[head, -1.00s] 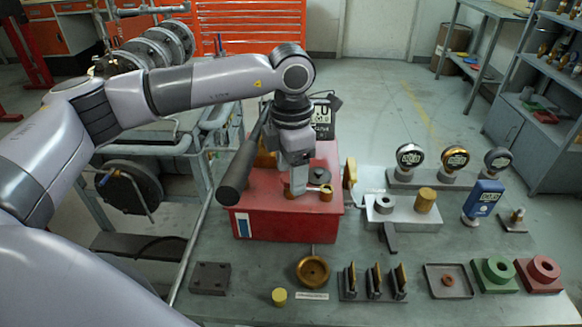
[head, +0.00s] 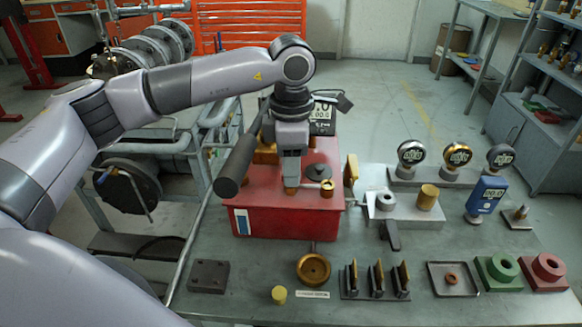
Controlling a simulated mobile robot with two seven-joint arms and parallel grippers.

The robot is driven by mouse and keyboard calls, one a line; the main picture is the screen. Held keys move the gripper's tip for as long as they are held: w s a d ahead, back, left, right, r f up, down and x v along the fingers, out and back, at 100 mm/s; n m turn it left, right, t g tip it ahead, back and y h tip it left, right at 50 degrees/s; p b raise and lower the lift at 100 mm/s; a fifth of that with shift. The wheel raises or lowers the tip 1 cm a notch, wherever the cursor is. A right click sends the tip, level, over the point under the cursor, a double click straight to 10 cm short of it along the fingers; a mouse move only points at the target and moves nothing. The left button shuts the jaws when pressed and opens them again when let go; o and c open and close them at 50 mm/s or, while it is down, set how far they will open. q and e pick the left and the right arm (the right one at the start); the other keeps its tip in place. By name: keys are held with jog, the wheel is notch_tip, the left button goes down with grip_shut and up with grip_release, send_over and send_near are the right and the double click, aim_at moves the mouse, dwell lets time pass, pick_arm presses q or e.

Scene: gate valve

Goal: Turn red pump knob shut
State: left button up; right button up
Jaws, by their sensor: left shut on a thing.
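The red pump (head: 275,222) is a red box on the bench, with a long dark lever handle (head: 236,170) rising at its left. My left gripper (head: 291,187) points down at the top of the pump. It is shut on a small knob there, which its fingers and wrist almost wholly hide. Right of the fingers, a small brass fitting (head: 327,188) and a dark round cap (head: 318,172) sit on the pump top. My right gripper is not in view.
A brass handwheel (head: 313,268) stands at the pump's front. A gauge with a digital display (head: 322,115) is behind the wrist. Round gauges (head: 411,153), a blue instrument (head: 485,197) and a grey block (head: 404,208) stand to the right. The bench front holds several small parts.

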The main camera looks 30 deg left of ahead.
pick_arm(q)
jog(key=m+b, duration=0.1)
jog(key=m, duration=0.2)
jog(key=shift+m, duration=0.3)
jog(key=m+b, duration=0.1)
jog(key=m, duration=0.2)
jog(key=shift+m, duration=0.8)
jog(key=o, duration=1.1)
jog(key=shift+c, duration=0.2)
jog(key=shift+r, duration=3.65)
